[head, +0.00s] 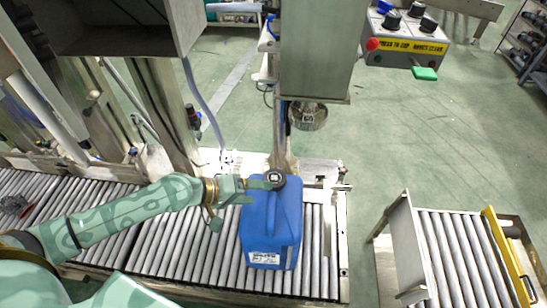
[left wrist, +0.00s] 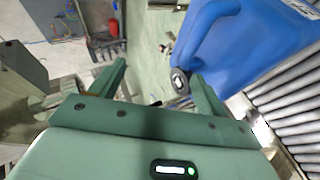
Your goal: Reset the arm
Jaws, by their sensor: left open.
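A blue jug (head: 270,230) with a black cap (head: 274,177) and a white label stands upright on the roller conveyor. My left arm comes in from the left, and my left gripper (head: 258,187) is at the jug's top, beside the cap. The left wrist view shows my left gripper (left wrist: 160,82) with its two fingers spread apart. There the cap (left wrist: 180,82) appears close to the right finger's tip, and the blue jug (left wrist: 240,45) fills the upper right. I cannot tell whether a finger touches the cap. My right gripper is not in view.
The roller conveyor (head: 180,245) runs across the front. A metal column with a grey box (head: 322,50) stands behind the jug. A control box (head: 405,38) with a red button is at the top right. A separate roller section (head: 460,255) stands at the right, with open green floor between.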

